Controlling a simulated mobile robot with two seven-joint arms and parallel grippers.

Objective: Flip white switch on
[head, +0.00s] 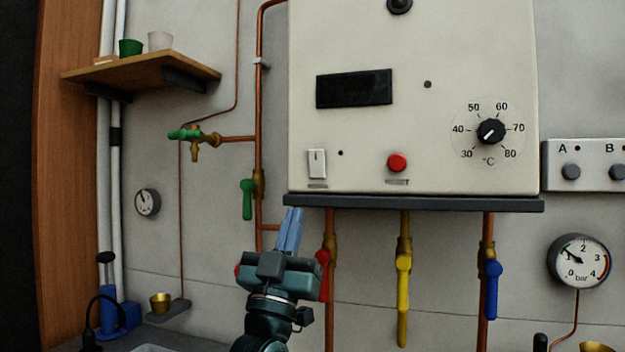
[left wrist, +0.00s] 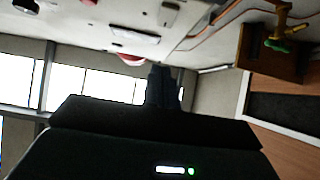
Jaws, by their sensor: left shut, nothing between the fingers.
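The white switch (head: 317,164) is a rocker on the lower left of the cream boiler panel (head: 440,60), beside a small dark dot. The panel's display is dark. My left gripper (head: 293,212) is shut and empty, pointing up, below and a little left of the switch, near the panel's dark bottom ledge. It looks apart from the switch. In the left wrist view its dark fingers (left wrist: 162,88) show together; I cannot make out the switch clearly there. My right gripper is in neither view.
The dark ledge (head: 420,204) juts under the panel. A red button (head: 397,162) and a temperature knob (head: 491,131) sit right of the switch. Below hang red (head: 323,275), yellow (head: 403,290) and blue (head: 492,285) valve handles. A copper pipe (head: 259,100) with a green handle (head: 247,199) runs at left.

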